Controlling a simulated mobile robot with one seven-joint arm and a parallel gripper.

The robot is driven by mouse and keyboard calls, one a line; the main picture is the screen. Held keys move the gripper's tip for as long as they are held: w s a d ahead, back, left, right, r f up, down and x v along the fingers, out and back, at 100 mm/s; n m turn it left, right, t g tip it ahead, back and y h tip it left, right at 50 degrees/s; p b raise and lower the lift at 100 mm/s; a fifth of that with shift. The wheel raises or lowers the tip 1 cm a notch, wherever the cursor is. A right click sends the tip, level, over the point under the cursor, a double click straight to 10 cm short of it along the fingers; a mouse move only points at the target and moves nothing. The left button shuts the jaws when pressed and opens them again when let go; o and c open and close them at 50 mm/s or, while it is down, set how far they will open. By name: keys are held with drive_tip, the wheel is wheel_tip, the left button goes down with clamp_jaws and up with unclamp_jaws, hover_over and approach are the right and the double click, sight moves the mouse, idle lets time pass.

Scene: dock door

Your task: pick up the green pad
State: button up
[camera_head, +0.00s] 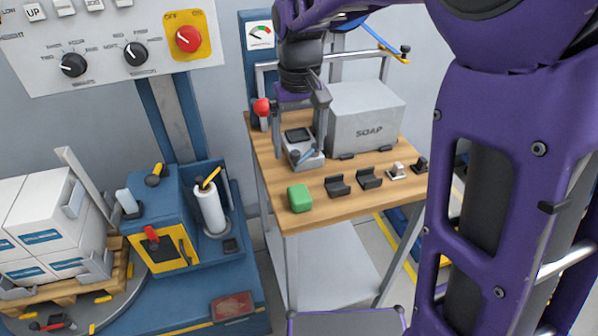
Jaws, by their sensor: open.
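The green pad (300,198) is a small rounded block lying near the front left corner of the wooden table top (325,208). My gripper (303,140) points down over the table, behind the pad and apart from it. I cannot tell whether the fingers touch that device. Nothing shows held between them.
A grey SOAP box (366,120) stands at the table's back right. Dark holders (338,186) and small parts line the front edge right of the pad. A blue wrapping machine (165,215) stands left of the table. My purple arm covers the right side.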

sight(299, 192)
wheel_tip(299, 192, down, 15)
drive_tip(key=b, duration=0.2)
drive_tip(key=shift+b, duration=0.35)
drive_tip(key=shift+r, duration=0.1)
drive_tip(key=shift+c, duration=0.2)
drive_tip(key=c, duration=1.4)
wheel_tip(299, 192, up, 10)
drive_tip(key=shift+r+p, duration=0.1)
drive_tip(key=shift+p, duration=0.9)
